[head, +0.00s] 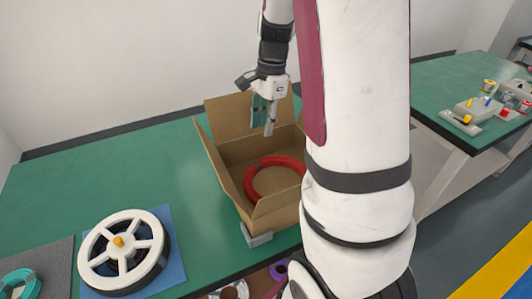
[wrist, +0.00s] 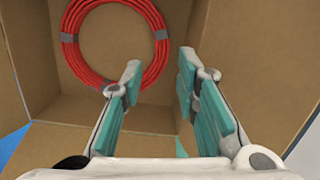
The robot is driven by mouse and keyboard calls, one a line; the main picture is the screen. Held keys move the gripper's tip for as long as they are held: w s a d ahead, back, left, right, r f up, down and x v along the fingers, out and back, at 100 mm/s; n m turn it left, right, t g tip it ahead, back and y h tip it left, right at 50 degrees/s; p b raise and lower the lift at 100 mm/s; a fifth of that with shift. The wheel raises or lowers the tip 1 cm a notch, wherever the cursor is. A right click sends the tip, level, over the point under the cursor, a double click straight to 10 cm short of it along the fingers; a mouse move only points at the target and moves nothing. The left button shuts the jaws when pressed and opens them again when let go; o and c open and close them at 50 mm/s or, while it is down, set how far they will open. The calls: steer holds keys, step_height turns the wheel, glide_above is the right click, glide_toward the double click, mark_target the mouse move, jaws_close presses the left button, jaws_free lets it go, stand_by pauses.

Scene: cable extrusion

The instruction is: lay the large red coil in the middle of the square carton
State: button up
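The large red coil (head: 256,181) lies flat on the floor of the open square carton (head: 212,158); my arm hides its right part in the head view. In the wrist view the coil (wrist: 155,68) is seen as a ring with grey ties, its top cut by the frame edge, and the carton floor (wrist: 113,38) shows through it. My gripper (head: 264,128) is above the carton near its back flap. In the wrist view the two teal-padded fingers (wrist: 159,78) stand apart with nothing between them. The coil is apart from the fingers.
A white spoked reel (head: 101,252) sits on a blue sheet left of the carton. A teal coil (head: 20,283) lies on a dark mat at far left. The green table (head: 50,195) is clear behind the reel. The carton's flaps stand outward. Another table (head: 440,84) with small items stands right.

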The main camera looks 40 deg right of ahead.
steer(key=s+a+r+n, duration=0.4)
steer(key=a+r+n, duration=0.25)
steer(key=a, duration=0.25)
steer(key=s+a+r+n, duration=0.2)
steer(key=s+a+n, duration=0.3)
steer(key=s, duration=0.4)
steer(key=s+a+r+n+t+h, duration=0.1)
steer(key=s+a+r+n, duration=0.1)
steer(key=s+a+n, duration=0.4)
steer(key=s+n, duration=0.2)
steer(key=s, duration=0.2)
steer(key=shift+s+t, duration=0.15)
steer(key=shift+t, duration=0.15)
steer(key=shift+r, duration=0.1)
step_height(320, 180, up, 11)
steer(key=t+p, duration=0.2)
steer(key=p, duration=0.7)
steer(key=shift+d+p, duration=0.15)
steer(key=shift+p, duration=0.15)
